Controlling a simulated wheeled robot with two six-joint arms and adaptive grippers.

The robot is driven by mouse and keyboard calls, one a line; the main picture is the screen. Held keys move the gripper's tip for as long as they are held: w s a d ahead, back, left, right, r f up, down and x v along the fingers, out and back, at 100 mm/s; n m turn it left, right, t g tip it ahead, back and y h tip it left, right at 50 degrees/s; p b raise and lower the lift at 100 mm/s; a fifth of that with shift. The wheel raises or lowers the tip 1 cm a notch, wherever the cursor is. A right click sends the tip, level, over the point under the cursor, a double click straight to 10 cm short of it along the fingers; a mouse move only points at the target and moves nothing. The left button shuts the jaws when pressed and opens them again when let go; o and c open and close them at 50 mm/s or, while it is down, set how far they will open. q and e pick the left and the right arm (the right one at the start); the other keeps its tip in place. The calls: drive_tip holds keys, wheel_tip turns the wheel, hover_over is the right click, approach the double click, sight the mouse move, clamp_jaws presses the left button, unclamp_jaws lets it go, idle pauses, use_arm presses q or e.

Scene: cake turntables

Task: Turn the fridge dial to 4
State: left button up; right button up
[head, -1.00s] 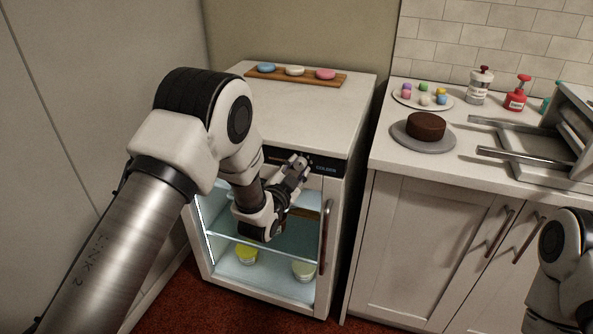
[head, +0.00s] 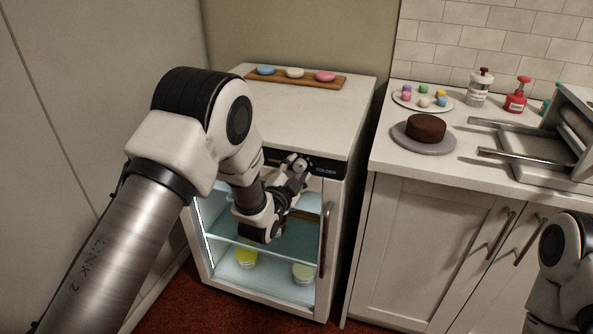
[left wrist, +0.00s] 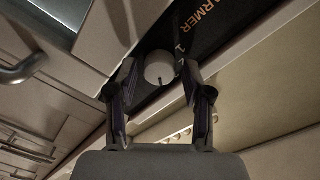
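The fridge dial is a small pale round knob (left wrist: 159,68) with a dark mark on its rim, on the dark panel strip in the left wrist view. A "1" and the word "WARMER" are printed beside it. My left gripper (left wrist: 160,76) is open, with one finger on each side of the knob and visible gaps between. In the head view my left gripper (head: 297,170) is at the panel on the front of the fridge (head: 322,115), left of the word "COLDER". The dial's setting cannot be read. My right gripper is out of view.
A wooden board (head: 338,84) with several coloured round items lies on the fridge top. A yellow tub (head: 246,260) and a pale tub (head: 303,272) stand inside the fridge. The counter right holds a chocolate cake (head: 426,126) and a metal rack (head: 520,155).

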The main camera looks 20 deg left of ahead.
use_arm(q)
drive_tip(key=s, duration=1.2)
drive_tip(key=shift+a+r, duration=0.2)
drive_tip(key=shift+a, duration=0.25)
